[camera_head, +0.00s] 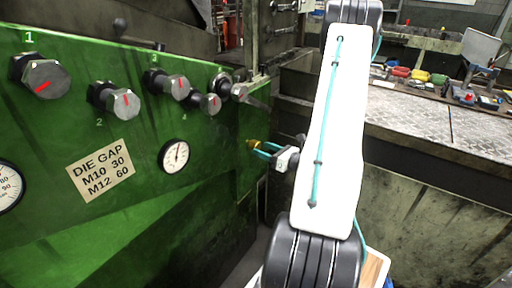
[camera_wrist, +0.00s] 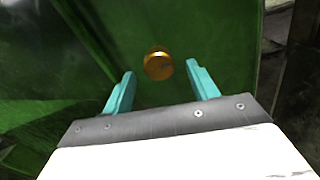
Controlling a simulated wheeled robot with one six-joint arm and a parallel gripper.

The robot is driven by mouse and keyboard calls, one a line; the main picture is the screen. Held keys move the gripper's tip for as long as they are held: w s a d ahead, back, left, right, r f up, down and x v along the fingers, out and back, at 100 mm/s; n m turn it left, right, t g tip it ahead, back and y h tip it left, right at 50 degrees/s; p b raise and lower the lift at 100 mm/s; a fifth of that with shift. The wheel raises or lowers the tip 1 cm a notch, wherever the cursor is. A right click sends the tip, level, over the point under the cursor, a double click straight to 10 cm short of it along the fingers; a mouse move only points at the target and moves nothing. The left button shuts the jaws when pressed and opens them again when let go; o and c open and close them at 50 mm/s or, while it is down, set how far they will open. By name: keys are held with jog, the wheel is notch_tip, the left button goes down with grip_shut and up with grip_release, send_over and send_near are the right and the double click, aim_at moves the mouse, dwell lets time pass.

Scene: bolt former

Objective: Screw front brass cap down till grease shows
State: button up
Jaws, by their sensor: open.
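A round brass cap (camera_wrist: 158,66) sits on the green machine face, seen nearly end-on in the wrist view. It also shows in the head view (camera_head: 253,144) as a small brass piece near the green panel's right edge. My gripper (camera_wrist: 160,82) is open, with one teal finger to each side of the cap in the picture. The cap lies slightly beyond the fingertips, and neither finger appears to touch it. In the head view my gripper (camera_head: 262,149) points left at the cap. No grease is visible around the cap.
A metal-topped bench (camera_head: 440,115) with coloured bins stands at the right. Dark machine parts stand behind my arm.

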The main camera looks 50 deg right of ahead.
aim_at(259, 147)
jog(key=shift+w+a, duration=0.2)
jog(key=shift+w, duration=1.9)
jog(key=c, duration=1)
